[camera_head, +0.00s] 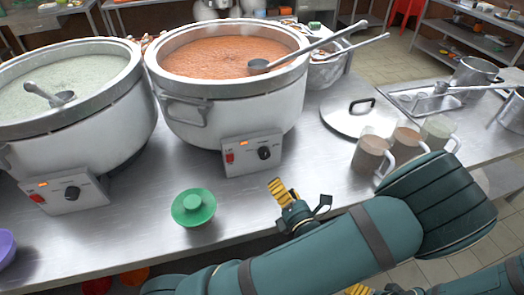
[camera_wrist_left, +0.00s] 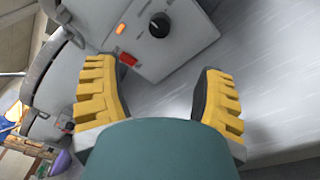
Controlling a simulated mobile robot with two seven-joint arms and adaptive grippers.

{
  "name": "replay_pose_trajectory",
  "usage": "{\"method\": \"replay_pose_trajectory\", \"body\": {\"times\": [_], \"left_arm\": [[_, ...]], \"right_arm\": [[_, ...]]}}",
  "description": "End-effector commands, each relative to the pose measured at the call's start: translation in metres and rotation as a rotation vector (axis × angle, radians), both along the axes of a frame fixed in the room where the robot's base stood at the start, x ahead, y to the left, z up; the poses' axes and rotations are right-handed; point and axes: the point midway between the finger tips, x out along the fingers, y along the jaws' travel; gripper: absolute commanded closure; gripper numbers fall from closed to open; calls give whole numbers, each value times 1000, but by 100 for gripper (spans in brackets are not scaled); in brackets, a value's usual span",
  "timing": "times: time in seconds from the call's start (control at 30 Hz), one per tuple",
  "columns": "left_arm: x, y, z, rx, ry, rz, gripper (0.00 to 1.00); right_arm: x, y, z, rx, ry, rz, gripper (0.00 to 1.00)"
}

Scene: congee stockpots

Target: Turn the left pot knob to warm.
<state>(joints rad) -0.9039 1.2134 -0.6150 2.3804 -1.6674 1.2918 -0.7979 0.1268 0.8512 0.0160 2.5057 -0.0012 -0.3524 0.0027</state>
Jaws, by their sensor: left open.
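The left pot (camera_head: 100,125) is a large white stockpot of pale green congee with a ladle in it. Its control box has a black knob (camera_head: 72,193), a red switch and a lit orange light; the knob's marks are too small to read. My left gripper (camera_head: 281,190) has yellow fingers, open and empty, in front of the middle pot's control box (camera_head: 252,153), well right of the left pot's knob. In the left wrist view a control box with a black knob (camera_wrist_left: 159,25) lies beyond the spread fingers. Part of my right gripper (camera_head: 375,290) shows at the bottom edge, mostly cut off.
The middle pot (camera_head: 235,105) holds orange congee and a ladle. A purple bowl (camera_head: 5,248) is at the left edge. Mugs (camera_head: 372,155) and a lid (camera_head: 355,115) are right.

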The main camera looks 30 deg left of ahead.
Motion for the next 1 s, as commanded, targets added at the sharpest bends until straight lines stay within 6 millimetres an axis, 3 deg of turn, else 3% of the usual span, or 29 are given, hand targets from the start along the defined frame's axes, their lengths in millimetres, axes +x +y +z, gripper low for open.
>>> {"method": "replay_pose_trajectory", "body": {"times": [0.17,0.7,1.0], "left_arm": [[10,10,1,10,-3,-8,30],[66,91,0,9,-4,-5,30],[81,109,1,6,-3,-7,30]], "right_arm": [[0,0,-3,-1,0,-1,19],[4,-1,-20,-2,-8,-3,19],[4,-1,-24,-2,-10,-3,19]]}}
